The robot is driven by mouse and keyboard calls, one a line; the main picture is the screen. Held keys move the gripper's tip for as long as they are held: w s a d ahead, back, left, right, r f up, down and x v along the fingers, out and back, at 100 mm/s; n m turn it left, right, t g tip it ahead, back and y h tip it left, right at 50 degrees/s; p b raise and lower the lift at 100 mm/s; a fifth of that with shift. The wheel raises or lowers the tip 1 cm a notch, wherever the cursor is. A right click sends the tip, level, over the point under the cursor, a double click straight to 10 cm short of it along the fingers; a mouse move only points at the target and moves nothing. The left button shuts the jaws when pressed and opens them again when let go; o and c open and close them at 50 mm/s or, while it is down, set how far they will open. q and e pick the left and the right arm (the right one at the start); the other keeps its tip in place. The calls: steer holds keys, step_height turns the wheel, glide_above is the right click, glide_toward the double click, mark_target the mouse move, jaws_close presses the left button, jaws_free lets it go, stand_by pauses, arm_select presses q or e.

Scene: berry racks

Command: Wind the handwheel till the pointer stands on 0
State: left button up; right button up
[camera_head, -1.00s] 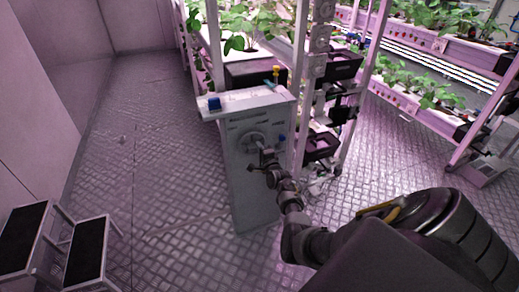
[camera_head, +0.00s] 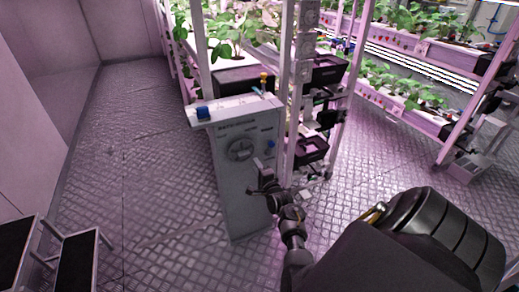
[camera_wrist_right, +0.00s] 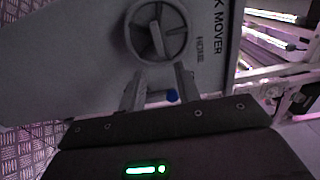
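The handwheel (camera_head: 241,149) is a round grey wheel with a bar across its middle, on the front of a pale grey cabinet (camera_head: 245,195). It also shows in the right wrist view (camera_wrist_right: 157,30), on the panel lettered "K MOVER" and "HOME". I cannot make out a pointer or a 0 mark. My right gripper (camera_head: 262,177) is just below and to the right of the wheel in the head view, apart from it. In the wrist view its two fingers (camera_wrist_right: 159,77) are spread with nothing held between them, below the wheel's rim. My left gripper is not in view.
A blue button (camera_head: 203,112) sits on the cabinet's top, and a blue knob (camera_head: 270,144) on its front right. A plant rack with black trays (camera_head: 311,150) stands close on the right. The floor to the left is open, with black steps (camera_head: 75,262) at lower left.

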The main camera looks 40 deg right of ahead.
steer(key=shift+v, duration=1.2)
steer(key=a+f+n+g+y, duration=0.2)
steer(key=a+f+n, duration=0.25)
steer(key=f, duration=0.35)
steer(key=a+f+n+g+y, duration=0.1)
steer(key=a+f+n+g, duration=0.1)
steer(key=a+f+n, duration=0.35)
steer(key=s+a+f+n+g+y, duration=0.1)
steer(key=s+a+f+n+g, duration=0.1)
steer(key=s+a+f+n, duration=0.5)
steer(key=s+a+f+g+y, duration=0.1)
steer(key=s+f+g, duration=0.1)
steer(key=s+f, duration=0.65)
steer(key=s+a+f+n+g, duration=0.1)
steer(key=s+f, duration=0.4)
steer(key=s, duration=0.6)
steer(key=s+a+f+n+g, duration=0.2)
steer(key=s+f+n+g, duration=0.2)
steer(key=s, duration=0.8)
steer(key=s+a+f+n+g, duration=0.2)
steer(key=s+f, duration=0.4)
steer(key=s, duration=0.6)
steer(key=shift+f+g+y, duration=0.2)
steer(key=shift+g+y, duration=0.2)
steer(key=shift+g, duration=0.1)
